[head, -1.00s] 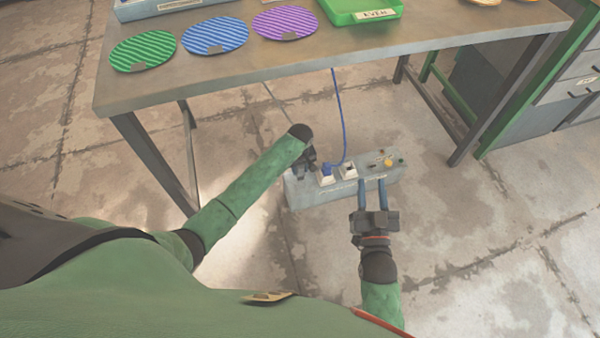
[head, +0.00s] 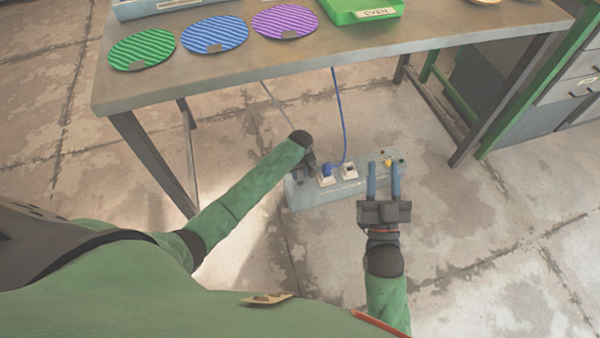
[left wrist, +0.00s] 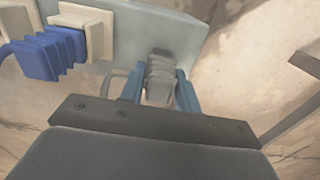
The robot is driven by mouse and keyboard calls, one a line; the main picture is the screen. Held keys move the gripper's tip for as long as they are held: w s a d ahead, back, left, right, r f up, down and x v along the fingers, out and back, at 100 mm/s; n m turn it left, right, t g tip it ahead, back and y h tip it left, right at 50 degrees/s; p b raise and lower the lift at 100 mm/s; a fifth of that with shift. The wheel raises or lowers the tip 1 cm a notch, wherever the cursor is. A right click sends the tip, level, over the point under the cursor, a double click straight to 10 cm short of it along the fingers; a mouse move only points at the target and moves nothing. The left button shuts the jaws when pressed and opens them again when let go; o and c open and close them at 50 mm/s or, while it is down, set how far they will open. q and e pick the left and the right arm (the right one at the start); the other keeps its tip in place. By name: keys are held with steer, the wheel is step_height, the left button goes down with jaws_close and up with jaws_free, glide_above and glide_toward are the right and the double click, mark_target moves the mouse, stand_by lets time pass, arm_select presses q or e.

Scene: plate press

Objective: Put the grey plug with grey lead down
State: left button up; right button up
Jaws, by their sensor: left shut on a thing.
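The grey plug (left wrist: 160,84) is between the blue fingers of my left gripper (left wrist: 160,95), which is shut on it in the left wrist view. The plug is close to the grey power box (left wrist: 190,35); I cannot tell whether it touches it. In the head view my left gripper (head: 304,174) is at the left end of the box (head: 330,193), and my wrist mostly hides the plug. The thin grey lead (head: 274,104) runs down from the table behind my arm. My right gripper (head: 384,168) is open and empty, its fingers over the box's right part.
A blue plug (head: 329,169) with a blue lead (head: 341,120) sits in a white socket next to my left gripper. Another white socket (head: 349,171) is empty. A yellow button (head: 389,163) is on the box's right end. The table (head: 240,75) stands behind; floor is clear in front.

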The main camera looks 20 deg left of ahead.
steer(key=shift+f, duration=0.15)
arm_select(q)
steer(key=o, duration=1)
arm_select(e)
steer(key=shift+a+f, duration=0.1)
steer(key=shift+f, duration=0.4)
steer(key=shift+r, duration=0.15)
